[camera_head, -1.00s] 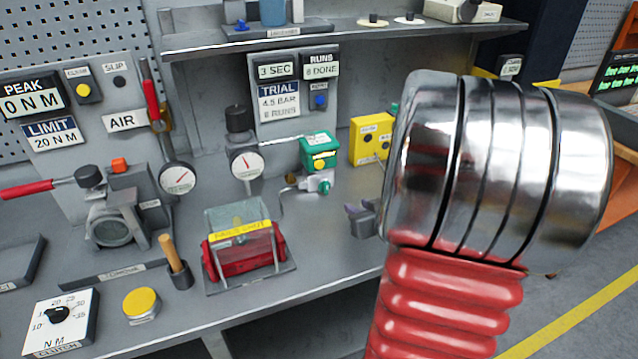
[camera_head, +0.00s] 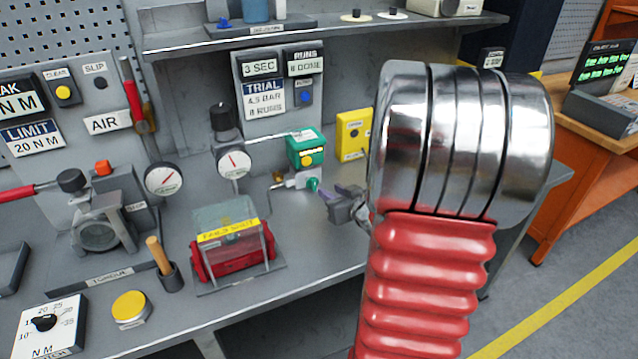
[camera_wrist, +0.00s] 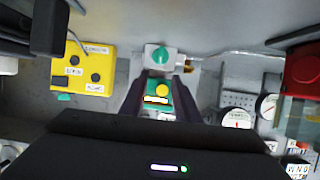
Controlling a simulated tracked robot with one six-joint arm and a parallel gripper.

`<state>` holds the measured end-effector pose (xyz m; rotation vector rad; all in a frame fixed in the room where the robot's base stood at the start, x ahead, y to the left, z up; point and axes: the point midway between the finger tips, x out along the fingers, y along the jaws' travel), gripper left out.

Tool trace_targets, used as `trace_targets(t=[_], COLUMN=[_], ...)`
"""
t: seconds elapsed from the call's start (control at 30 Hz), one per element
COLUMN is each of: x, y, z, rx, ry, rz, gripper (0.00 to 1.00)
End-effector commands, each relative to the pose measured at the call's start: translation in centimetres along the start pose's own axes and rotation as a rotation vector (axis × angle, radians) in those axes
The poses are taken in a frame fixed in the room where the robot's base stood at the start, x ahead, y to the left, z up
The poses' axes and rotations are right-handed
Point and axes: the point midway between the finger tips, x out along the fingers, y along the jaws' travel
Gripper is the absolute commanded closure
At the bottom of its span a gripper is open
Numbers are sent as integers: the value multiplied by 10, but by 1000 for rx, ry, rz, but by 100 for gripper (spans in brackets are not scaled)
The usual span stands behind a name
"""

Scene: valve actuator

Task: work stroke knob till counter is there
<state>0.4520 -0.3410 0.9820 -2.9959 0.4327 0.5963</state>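A teal knob (camera_head: 313,184) sits on a small pale block below a green box (camera_head: 306,148) with a yellow button; no readable label names the knob. The knob (camera_wrist: 160,56) also shows beyond my fingertips in the wrist view. The RUNS counter (camera_head: 304,64) is on the back panel; its first digit is hard to read before "DONE". My gripper (camera_head: 338,192) is just right of the knob in the head view, partly behind my arm. In the wrist view its dark fingers (camera_wrist: 160,83) are apart, with the green box (camera_wrist: 157,100) showing between them and nothing held.
A trial card (camera_head: 264,103) reads 4.5 bar and several runs. A yellow box (camera_head: 353,135) stands right of the green box. A red guarded unit (camera_head: 232,262) and a dial gauge (camera_head: 234,164) are to the left. A shelf (camera_head: 320,33) hangs above.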

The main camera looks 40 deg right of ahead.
Motion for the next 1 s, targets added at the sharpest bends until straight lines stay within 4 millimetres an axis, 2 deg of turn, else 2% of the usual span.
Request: trace_targets(t=[0.7, 1.0], x=[89, 105], y=[-1, -1], z=[0, 0], rx=[-2, -1], ry=[0, -1], rz=[-3, -1], gripper=[71, 71])
